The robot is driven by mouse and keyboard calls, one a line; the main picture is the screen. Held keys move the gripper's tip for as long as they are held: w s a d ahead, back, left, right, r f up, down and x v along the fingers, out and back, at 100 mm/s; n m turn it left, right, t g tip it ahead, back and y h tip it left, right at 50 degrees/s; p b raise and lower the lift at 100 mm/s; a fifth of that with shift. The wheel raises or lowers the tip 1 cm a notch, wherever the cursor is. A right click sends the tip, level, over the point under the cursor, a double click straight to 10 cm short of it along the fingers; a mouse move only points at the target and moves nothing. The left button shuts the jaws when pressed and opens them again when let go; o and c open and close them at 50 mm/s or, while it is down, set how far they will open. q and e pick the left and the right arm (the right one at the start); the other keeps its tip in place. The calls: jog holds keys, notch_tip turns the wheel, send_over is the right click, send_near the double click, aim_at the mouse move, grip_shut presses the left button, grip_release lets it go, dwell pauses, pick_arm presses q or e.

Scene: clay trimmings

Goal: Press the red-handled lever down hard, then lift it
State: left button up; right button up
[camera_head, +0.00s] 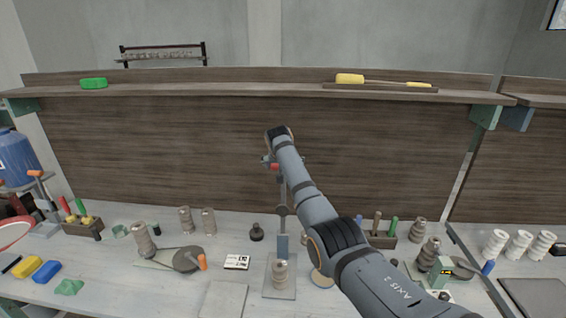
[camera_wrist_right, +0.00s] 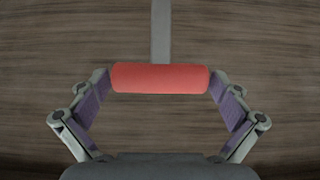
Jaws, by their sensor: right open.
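The red handle (camera_wrist_right: 160,78) of the lever lies level across the wrist view, with its grey bar (camera_wrist_right: 160,30) running up from behind its middle. My right gripper (camera_wrist_right: 159,82) is open, with one finger near each end of the handle; whether the fingers touch it I cannot tell. In the head view the red handle (camera_head: 275,167) is a small patch below my right gripper (camera_head: 272,161), largely hidden by it. The lever's post (camera_head: 283,245) rises from a grey base plate (camera_head: 282,292) on the bench. My left gripper is out of view.
A ridged clay piece (camera_head: 281,275) stands on the base plate. A wooden back panel (camera_head: 180,150) with a shelf (camera_head: 220,89) rises behind.

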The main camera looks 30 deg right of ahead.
jog(key=v, duration=1.1)
jog(key=shift+r, duration=0.1)
